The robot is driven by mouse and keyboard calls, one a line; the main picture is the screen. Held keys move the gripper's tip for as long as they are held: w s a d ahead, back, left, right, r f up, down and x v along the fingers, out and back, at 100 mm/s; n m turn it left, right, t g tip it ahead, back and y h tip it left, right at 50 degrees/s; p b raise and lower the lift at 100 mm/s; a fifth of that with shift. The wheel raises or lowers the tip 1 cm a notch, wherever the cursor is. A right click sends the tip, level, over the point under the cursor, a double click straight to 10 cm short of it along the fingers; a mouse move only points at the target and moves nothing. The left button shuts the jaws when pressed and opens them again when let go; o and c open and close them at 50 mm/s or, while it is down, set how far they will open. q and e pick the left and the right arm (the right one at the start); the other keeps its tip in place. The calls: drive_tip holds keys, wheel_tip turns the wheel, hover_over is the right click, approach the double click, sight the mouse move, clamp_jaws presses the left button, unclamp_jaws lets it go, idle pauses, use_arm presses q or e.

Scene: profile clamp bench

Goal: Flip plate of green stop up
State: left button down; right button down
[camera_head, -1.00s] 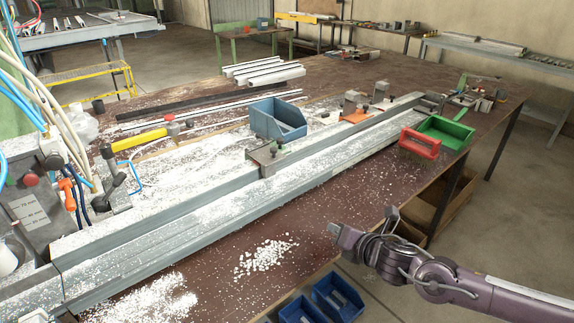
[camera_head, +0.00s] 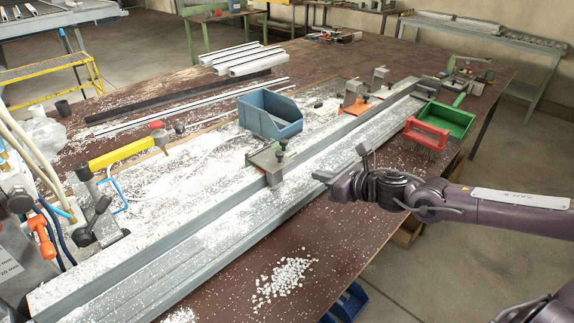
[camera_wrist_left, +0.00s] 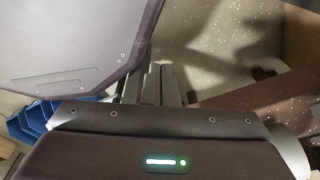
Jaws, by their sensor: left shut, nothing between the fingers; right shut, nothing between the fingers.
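A stop with a greenish base (camera_head: 264,158) and a small dark-topped knob sits on the long grey rail (camera_head: 215,200), just in front of the blue bin; it looks like the green stop. Whether its plate lies flat or is raised is hard to tell. Another stop with an orange base (camera_head: 360,106) stands farther along the rail. My right gripper (camera_head: 343,165) is shut and empty, to the right of the greenish stop and apart from it, above the bench's front side. My left gripper (camera_wrist_left: 166,82) shows in the left wrist view, shut and empty. The head view does not show it.
A blue bin (camera_head: 271,117) stands behind the rail. A green tray (camera_head: 449,119) and a red-handled brush (camera_head: 426,134) lie at the right edge. White chips (camera_head: 284,278) cover the near bench.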

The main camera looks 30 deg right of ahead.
drive_tip(key=p, duration=0.1)
approach(271, 161)
drive_tip(key=w+d+f, duration=0.1)
drive_tip(key=f, duration=0.1)
drive_tip(key=w+d+f, duration=0.1)
drive_tip(key=f, duration=0.1)
drive_tip(key=shift+w+d, duration=0.3)
drive_tip(key=shift+w, duration=0.05)
drive_tip(key=shift+x, duration=0.8)
use_arm(q)
drive_tip(key=shift+s+d+r, duration=0.1)
drive_tip(key=shift+s+r, duration=0.2)
drive_tip(key=shift+s, duration=0.2)
drive_tip(key=shift+s+d+r, duration=0.1)
drive_tip(key=shift+s+r, duration=0.15)
drive_tip(key=shift+s, duration=0.25)
use_arm(e)
drive_tip(key=shift+f, duration=0.15)
drive_tip(key=shift+s, duration=0.1)
use_arm(q)
drive_tip(key=shift+r+p, duration=0.55)
drive_tip(key=shift+p, duration=0.15)
use_arm(e)
drive_tip(key=shift+r+g, duration=0.3)
drive_tip(key=shift+r, duration=0.2)
use_arm(q)
drive_tip(key=shift+r, duration=0.15)
use_arm(e)
drive_tip(key=shift+r, duration=0.1)
